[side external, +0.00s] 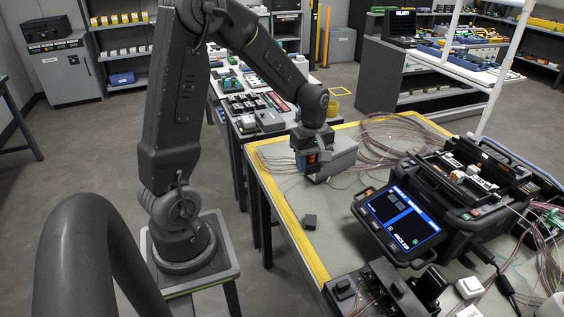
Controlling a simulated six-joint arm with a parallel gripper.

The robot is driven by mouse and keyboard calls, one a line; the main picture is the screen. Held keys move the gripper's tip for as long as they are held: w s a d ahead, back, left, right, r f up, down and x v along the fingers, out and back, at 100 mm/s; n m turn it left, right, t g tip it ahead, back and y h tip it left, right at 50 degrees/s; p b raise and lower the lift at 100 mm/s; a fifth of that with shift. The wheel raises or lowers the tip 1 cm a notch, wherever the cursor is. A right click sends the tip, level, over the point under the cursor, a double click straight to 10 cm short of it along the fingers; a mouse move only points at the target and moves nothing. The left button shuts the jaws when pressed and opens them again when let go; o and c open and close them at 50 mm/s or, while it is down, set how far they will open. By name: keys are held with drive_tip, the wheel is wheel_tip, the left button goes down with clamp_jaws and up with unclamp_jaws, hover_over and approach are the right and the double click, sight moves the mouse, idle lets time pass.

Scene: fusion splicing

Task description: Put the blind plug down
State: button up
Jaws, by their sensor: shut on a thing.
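My gripper (318,156) hangs at the end of my arm over the left part of the bench, at a grey box-shaped unit. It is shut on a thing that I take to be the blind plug. The plug's shape is too small and too hidden by the gripper to make out. I cannot tell whether the plug touches the unit. The grey box unit (343,158) has a dark front with small orange parts, right at the gripper.
A small dark block (309,221) lies alone on the bench. The splicer (470,180) with its lit screen (399,220) stands to the right. Thin fibre loops (385,140) lie behind. A dark fixture (375,292) is at the front. The yellow-edged bench (337,236) is bare around the block.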

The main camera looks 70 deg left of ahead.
drive_tip(key=w+a, duration=0.4)
drive_tip(key=a, duration=1.1)
hover_over(281, 160)
wheel_tip(281, 160, down, 12)
drive_tip(key=shift+f, duration=2.1)
drive_tip(key=shift+f, duration=0.1)
drive_tip(key=o, duration=0.9)
drive_tip(key=shift+o, duration=0.2)
